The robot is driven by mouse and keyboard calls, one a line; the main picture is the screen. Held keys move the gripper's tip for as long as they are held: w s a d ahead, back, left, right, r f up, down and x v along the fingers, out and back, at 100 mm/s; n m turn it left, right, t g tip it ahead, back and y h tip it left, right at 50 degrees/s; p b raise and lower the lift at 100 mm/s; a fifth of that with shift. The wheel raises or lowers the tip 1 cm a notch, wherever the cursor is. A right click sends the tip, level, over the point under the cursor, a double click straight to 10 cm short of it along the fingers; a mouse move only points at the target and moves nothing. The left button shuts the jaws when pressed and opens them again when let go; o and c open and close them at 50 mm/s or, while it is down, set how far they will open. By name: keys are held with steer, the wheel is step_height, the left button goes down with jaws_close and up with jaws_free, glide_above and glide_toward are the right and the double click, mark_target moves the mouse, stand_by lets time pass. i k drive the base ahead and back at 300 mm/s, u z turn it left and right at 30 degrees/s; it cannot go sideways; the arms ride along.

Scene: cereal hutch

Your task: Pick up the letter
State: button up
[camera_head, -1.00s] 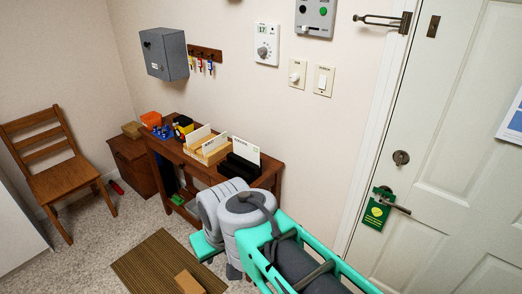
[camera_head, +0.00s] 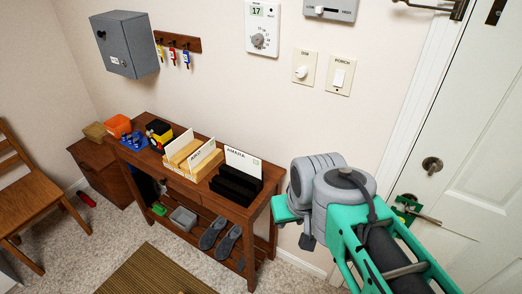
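A white letter-like card marked "AMARA" (camera_head: 242,160), with a small pale green mark at its right, stands upright in a black slotted rack (camera_head: 235,187) on the wooden table. More white upright cards (camera_head: 206,152) stand in a light wooden rack (camera_head: 188,171) to its left; one carries a short printed name. I cannot tell which of these, if any, is a letter rather than a name divider. My teal and grey arm is at the right, beside the table's right end.
The wooden table (camera_head: 262,212) has shoes (camera_head: 227,243) and a grey bin (camera_head: 184,219) on its lower shelf. An orange container (camera_head: 118,126) stands at its left end. A chair (camera_head: 22,190) is at far left, a door (camera_head: 475,160) at right. The striped mat (camera_head: 150,272) leaves floor room in front.

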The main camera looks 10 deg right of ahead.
mark_target(252, 165)
steer(key=u, duration=0.3)
steer(key=i, duration=0.9)
steer(key=u, duration=0.65)
